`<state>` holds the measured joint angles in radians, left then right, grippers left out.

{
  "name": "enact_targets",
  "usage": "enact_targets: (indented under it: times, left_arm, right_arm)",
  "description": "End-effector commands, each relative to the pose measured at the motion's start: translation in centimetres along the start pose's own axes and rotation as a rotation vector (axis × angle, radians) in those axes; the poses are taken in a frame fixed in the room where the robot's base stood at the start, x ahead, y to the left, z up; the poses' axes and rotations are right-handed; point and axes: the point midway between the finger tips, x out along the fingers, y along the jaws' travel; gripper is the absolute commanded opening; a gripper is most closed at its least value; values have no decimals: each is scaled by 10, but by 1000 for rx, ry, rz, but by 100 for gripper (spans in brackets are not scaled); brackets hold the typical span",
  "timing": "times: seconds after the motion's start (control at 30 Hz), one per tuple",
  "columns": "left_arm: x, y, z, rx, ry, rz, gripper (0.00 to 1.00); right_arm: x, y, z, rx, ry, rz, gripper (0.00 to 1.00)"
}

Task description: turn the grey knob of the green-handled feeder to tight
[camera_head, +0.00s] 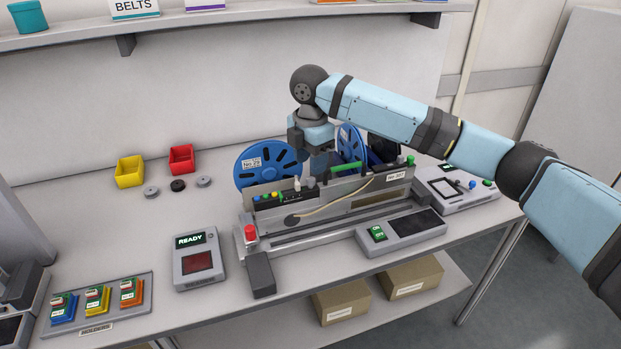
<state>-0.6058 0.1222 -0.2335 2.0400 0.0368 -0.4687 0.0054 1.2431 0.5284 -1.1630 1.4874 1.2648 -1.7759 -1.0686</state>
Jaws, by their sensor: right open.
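The feeder (340,200) is a long grey unit on the bench, with a green handle (349,168) on top and blue reels (266,165) behind it. A small grey knob (309,182) appears to stand on its top edge, left of the green handle; its setting is too small to read. My right gripper (308,152) is open and points down above and behind the feeder's top, near this knob and between the reels. Its fingertips are partly hidden, and I cannot tell whether they touch anything. My left gripper is not in view.
A red button (250,234) stands at the feeder's left end. A READY display unit (198,262) and a holder tray (98,305) are at the left. A flat panel with a green switch (402,233) lies in front. Yellow (130,172) and red (181,158) bins stand behind.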

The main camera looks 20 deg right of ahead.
Motion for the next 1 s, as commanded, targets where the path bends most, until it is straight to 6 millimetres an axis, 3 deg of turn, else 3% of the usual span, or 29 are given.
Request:
enact_targets:
  times: [0.1, 0.3, 0.67, 0.7, 0.9, 1.0]
  left_arm:
    - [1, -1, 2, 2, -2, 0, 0]
    - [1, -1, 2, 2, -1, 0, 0]
    - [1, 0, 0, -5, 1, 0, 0]
    - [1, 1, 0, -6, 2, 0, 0]
    - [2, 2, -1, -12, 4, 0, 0]
    - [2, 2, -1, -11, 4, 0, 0]
  right_arm:
    - [24, 0, 0, 1, -1, -1, 47]
    - [47, 0, 0, 0, 0, 0, 47]
    - [53, 0, 0, 0, 0, 2, 47]
    - [53, 0, 0, 0, 0, 2, 45]
    - [52, 0, 0, 1, -1, 2, 0]
    - [52, 0, 0, 1, -1, 1, 0]
